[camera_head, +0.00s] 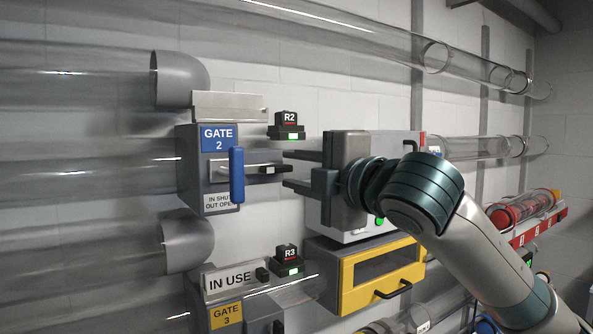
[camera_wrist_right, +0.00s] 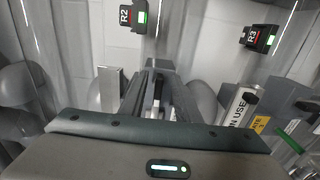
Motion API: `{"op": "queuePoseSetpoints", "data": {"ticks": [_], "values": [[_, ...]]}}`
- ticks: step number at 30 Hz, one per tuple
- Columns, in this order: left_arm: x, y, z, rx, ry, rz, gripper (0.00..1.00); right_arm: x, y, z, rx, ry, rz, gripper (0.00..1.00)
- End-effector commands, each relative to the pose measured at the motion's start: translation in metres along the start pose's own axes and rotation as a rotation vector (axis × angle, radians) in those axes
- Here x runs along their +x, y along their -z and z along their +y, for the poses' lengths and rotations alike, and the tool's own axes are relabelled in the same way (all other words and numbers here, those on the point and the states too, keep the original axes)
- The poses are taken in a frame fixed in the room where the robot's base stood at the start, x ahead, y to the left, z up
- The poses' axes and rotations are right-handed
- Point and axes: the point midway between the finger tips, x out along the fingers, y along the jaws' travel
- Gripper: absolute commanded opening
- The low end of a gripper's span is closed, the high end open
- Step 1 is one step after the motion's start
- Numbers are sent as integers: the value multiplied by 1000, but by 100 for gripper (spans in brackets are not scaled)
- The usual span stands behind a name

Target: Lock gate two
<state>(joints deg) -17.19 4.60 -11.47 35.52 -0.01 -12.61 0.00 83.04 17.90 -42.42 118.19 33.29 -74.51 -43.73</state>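The gate 2 housing (camera_head: 208,192) is a grey box on the wall at left centre, with a blue GATE 2 label (camera_head: 219,138). A lower label, partly covered, reads about in shut, out open. An upright blue handle (camera_head: 237,175) stands at its front. A short dark rod with a pale block (camera_head: 268,169) sticks out to the right of it. My right gripper (camera_head: 286,169) points left, fingers parted, one above and one below the rod's end in the picture; contact cannot be told. In the right wrist view its fingers (camera_wrist_right: 156,95) show foreshortened. My left gripper is not in view.
Module R2 (camera_head: 287,127) with a green light sits just above my fingers, and R3 (camera_head: 287,260) below. A yellow-framed drawer (camera_head: 380,275) and the gate 3 box (camera_head: 226,315) lie lower. Clear tubes (camera_head: 90,180) run along the wall. A red rack (camera_head: 540,228) is at right.

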Motion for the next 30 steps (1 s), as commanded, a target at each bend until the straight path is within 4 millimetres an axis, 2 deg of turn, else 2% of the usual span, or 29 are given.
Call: {"op": "queuePoseSetpoints", "data": {"ticks": [8,14,20,29,30], "values": [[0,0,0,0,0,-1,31,0,0,0,-2,0,0,29],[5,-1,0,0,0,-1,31,-9,0,-1,-2,-2,0,29],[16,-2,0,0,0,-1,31,-34,0,-2,-5,-4,-1,29],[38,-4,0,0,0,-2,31,-93,0,-3,-5,-5,-1,29],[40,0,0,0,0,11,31,-101,-1,-2,-5,-5,-2,29]]}}
